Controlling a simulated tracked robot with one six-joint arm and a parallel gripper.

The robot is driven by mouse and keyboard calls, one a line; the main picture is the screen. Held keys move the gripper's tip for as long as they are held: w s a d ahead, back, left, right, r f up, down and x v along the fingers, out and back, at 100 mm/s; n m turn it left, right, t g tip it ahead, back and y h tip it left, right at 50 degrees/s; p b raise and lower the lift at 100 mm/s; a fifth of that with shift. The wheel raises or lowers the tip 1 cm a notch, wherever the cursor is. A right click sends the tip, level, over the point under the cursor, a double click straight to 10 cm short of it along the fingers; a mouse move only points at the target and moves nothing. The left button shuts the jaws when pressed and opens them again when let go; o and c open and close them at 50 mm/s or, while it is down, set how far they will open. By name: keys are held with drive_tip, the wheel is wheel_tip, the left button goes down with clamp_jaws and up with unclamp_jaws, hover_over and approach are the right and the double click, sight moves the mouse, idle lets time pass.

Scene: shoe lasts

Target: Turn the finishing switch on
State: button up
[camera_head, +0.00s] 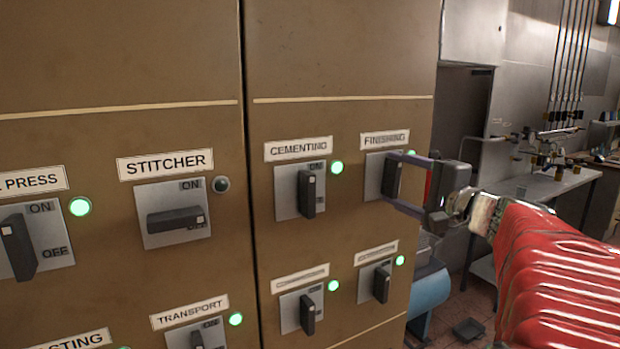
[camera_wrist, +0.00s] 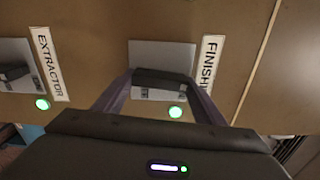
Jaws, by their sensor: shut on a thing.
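The finishing switch (camera_head: 391,177) is on the right door of the brown cabinet, under the label FINISHING (camera_head: 386,139). Its dark handle stands upright in the head view, in line with the lit switches around it. Its green lamp (camera_wrist: 175,112) is lit and shows in the wrist view. My gripper (camera_head: 387,177) reaches in from the right and is shut on the handle. In the wrist view my gripper (camera_wrist: 162,78) has one fingertip at each end of the handle (camera_wrist: 165,79). ON and OFF marks on this plate are partly hidden.
The cementing switch (camera_head: 307,192) is close on the left, and another switch (camera_head: 382,281) is below; both have lit lamps. The stitcher switch (camera_head: 176,221) lies sideways with a dark lamp. A workbench (camera_head: 556,188) stands behind at the right.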

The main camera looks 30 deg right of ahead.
drive_tip(key=shift+a+f+n, duration=0.1)
drive_tip(key=shift+f+n, duration=0.1)
drive_tip(key=shift+n, duration=0.4)
drive_tip(key=o, duration=1)
drive_tip(key=shift+r, duration=0.1)
drive_tip(key=shift+o, duration=0.2)
drive_tip(key=shift+s, duration=0.15)
drive_tip(key=s, duration=1.3)
drive_tip(key=shift+s+d, duration=0.2)
drive_tip(key=shift+s, duration=0.05)
